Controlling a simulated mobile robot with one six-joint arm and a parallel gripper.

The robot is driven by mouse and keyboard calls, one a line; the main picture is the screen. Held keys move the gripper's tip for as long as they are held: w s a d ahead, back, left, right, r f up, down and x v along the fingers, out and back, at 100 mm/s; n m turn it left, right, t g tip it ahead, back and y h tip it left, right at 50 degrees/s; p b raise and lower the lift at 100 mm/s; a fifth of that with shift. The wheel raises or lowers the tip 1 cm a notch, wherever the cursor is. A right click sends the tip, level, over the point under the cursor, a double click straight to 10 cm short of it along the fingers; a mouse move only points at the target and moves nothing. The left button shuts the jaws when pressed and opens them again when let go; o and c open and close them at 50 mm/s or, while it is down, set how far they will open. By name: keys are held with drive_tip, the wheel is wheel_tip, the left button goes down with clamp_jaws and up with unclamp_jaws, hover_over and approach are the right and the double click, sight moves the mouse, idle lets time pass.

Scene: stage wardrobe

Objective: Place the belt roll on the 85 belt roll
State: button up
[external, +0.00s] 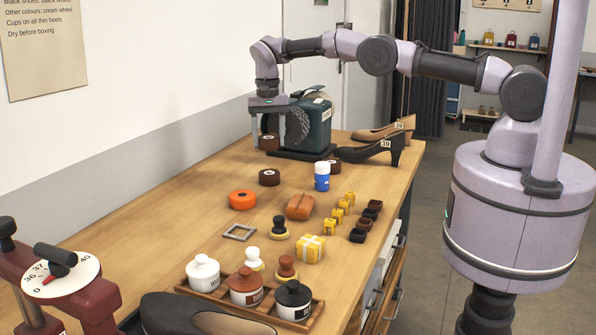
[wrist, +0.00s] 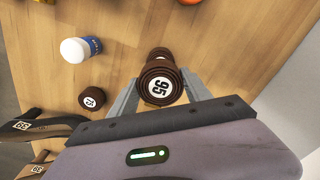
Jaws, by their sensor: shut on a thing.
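My gripper (external: 268,132) points down and is shut on a dark brown belt roll (external: 268,143). In the wrist view, this held roll (wrist: 160,84) shows a white 95 label between the fingers. It appears raised above the table. A second brown roll (wrist: 158,53) shows partly behind it, its label hidden; it seems to be the roll (external: 269,177) nearer the external camera. A third roll (external: 333,166) lies by the black shoe; its label (wrist: 92,97) is too small to read surely.
A green machine (external: 316,125) with a dark brush wheel stands close behind my gripper. Bare wood lies left of the rolls.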

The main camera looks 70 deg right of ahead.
sight(269, 173)
wheel_tip(269, 173, down, 7)
drive_tip(key=shift+f+b, duration=0.2)
drive_tip(key=shift+b, duration=0.65)
drive_tip(key=shift+f, duration=0.25)
drive_tip(key=o, duration=1.5)
drive_tip(key=shift+c, duration=0.2)
drive_tip(key=shift+r, duration=0.1)
